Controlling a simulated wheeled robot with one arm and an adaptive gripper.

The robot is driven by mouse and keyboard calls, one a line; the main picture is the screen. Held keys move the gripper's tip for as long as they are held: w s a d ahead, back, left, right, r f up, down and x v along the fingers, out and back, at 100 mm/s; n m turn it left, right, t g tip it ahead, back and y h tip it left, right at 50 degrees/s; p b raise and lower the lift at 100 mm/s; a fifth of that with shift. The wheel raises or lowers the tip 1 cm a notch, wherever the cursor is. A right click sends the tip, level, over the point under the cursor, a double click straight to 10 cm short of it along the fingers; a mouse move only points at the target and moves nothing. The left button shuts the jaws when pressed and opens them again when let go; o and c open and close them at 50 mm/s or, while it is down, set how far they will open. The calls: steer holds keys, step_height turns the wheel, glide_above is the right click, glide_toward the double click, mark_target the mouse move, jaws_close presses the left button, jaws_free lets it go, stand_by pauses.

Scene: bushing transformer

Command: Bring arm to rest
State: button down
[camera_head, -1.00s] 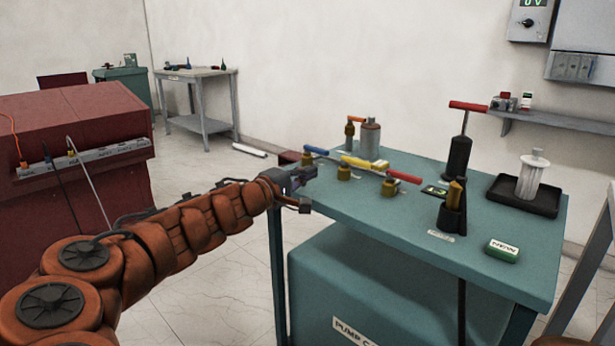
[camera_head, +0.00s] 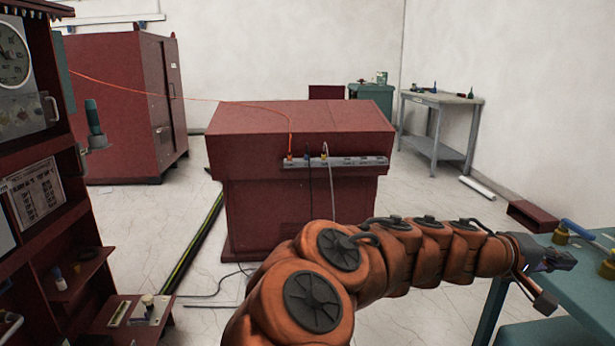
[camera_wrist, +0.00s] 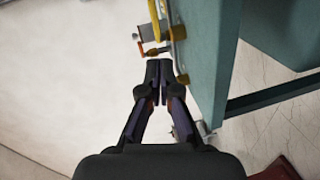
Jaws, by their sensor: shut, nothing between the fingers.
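My orange arm reaches from the bottom middle toward the right in the head view. My gripper (camera_head: 565,262) is at its end, near the left edge of the teal table (camera_head: 590,285). In the wrist view my gripper (camera_wrist: 159,68) is shut, with its fingertips together and nothing between them. The teal table (camera_wrist: 207,50) is just right of the fingertips there, with yellow fittings (camera_wrist: 177,32) along it. I cannot tell whether the gripper is above the tabletop or beside its edge.
A dark red cabinet (camera_head: 300,130) with a socket strip (camera_head: 335,163) stands ahead. A dark red rack (camera_head: 30,180) is close on the left. A grey workbench (camera_head: 440,102) and a red box (camera_head: 533,216) are at the back right. Cables lie on the floor left of the cabinet.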

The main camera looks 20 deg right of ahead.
steer(key=a+r+n+t+y+p, duration=0.1)
steer(key=a+y+p, duration=0.4)
steer(key=a, duration=0.9)
steer(key=s+a+r+n+t+y+p, duration=0.1)
steer(key=a+y+p, duration=0.4)
steer(key=a+p, duration=0.5)
steer(key=s+a+r+n+t+y+p, duration=0.1)
steer(key=a+r+n+y+p, duration=0.2)
steer(key=a, duration=1.4)
steer(key=y+p, duration=0.2)
steer(key=p, duration=0.2)
steer(key=shift+s+a+r+n+t+p, duration=0.25)
steer(key=shift+a+r+n+t+p, duration=0.05)
steer(key=shift+a+n+p, duration=0.1)
